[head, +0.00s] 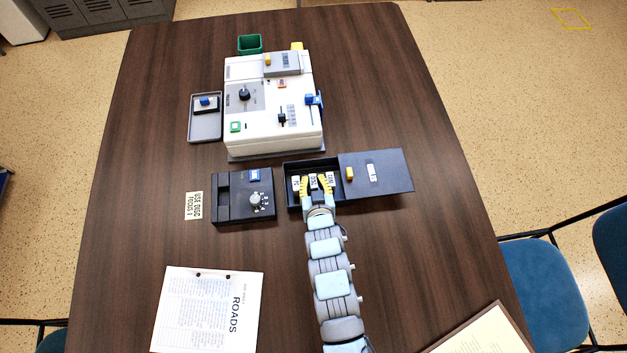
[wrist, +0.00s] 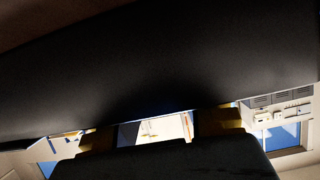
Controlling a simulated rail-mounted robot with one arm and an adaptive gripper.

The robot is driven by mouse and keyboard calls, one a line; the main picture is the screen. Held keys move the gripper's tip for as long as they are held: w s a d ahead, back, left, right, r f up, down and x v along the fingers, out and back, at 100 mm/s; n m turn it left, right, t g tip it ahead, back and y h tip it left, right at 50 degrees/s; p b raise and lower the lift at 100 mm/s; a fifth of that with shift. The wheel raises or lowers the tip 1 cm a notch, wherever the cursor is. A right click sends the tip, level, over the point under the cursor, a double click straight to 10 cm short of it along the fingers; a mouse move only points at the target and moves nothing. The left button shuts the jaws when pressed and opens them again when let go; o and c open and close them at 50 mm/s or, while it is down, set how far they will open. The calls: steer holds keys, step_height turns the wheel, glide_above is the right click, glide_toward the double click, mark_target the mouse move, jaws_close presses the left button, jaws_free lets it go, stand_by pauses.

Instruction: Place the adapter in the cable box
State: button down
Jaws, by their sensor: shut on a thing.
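A dark open box (head: 290,203), which I take for the cable box, stands at the middle of the table. Its lid (head: 395,180) extends to the right with a yellow knob. White labels show inside its open left part. My gripper (head: 315,186) reaches in from the front, its yellow fingertips over that open part. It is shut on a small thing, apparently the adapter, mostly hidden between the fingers. I cannot tell whether that touches the box floor. In the wrist view, large dark surfaces hide most of the yellow fingertips (wrist: 160,130).
A dark unit with a dial (head: 230,200) stands just left of the box. A white machine (head: 270,105) on a grey base stands behind. A grey tray (head: 206,131) is to its left. Papers (head: 205,310) lie at front left.

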steer(key=c, duration=1)
jaws_free()
steer(key=shift+c, duration=0.2)
steer(key=shift+r, duration=0.1)
steer(key=shift+s+d+r, duration=0.1)
steer(key=shift+s+r, duration=0.15)
steer(key=shift+s, duration=0.15)
steer(key=p+v, duration=0.2)
steer(key=v, duration=0.9)
steer(key=shift+f, duration=0.1)
